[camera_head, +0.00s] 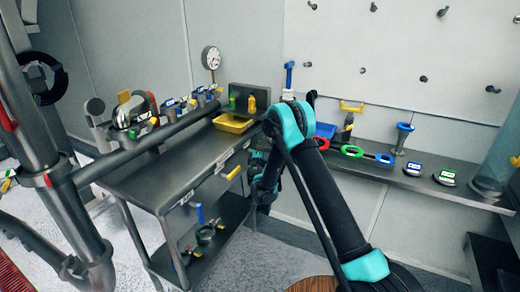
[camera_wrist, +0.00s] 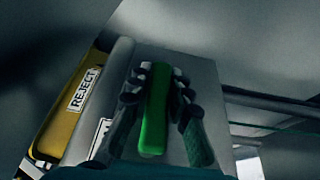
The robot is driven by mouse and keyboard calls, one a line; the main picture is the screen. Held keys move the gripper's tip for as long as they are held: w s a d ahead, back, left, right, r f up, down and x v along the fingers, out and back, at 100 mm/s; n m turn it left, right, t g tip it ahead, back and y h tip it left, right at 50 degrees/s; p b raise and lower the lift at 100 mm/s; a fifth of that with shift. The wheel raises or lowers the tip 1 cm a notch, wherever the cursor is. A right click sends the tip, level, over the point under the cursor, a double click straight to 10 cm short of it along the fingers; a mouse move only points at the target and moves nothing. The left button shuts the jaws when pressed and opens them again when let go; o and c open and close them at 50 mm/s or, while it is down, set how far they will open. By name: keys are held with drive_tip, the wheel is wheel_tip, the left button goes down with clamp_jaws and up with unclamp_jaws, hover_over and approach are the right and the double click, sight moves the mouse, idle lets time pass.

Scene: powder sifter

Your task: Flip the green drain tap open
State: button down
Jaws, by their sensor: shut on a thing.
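The green drain tap (camera_wrist: 156,112) shows in the wrist view as a long green handle standing out from a grey surface. My gripper (camera_wrist: 158,84) has one dark finger on each side of the green handle and is shut on it. In the head view my gripper and the green tap are hidden behind my arm, close to the front edge of the steel table (camera_head: 165,178). How far the handle is turned cannot be told.
A yellow part labelled REJECT (camera_wrist: 62,105) lies just left of my gripper. A yellow handle (camera_head: 233,173) sits on the table's front. A yellow tray (camera_head: 236,128) and several tools stand on top. A lower shelf (camera_head: 222,235) is below; open floor lies in front.

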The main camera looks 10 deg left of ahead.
drive_tip(key=c, duration=1.4)
unclamp_jaws()
drive_tip(key=s, duration=0.7)
drive_tip(key=shift+s+d, duration=0.15)
drive_tip(key=shift+s, duration=0.15)
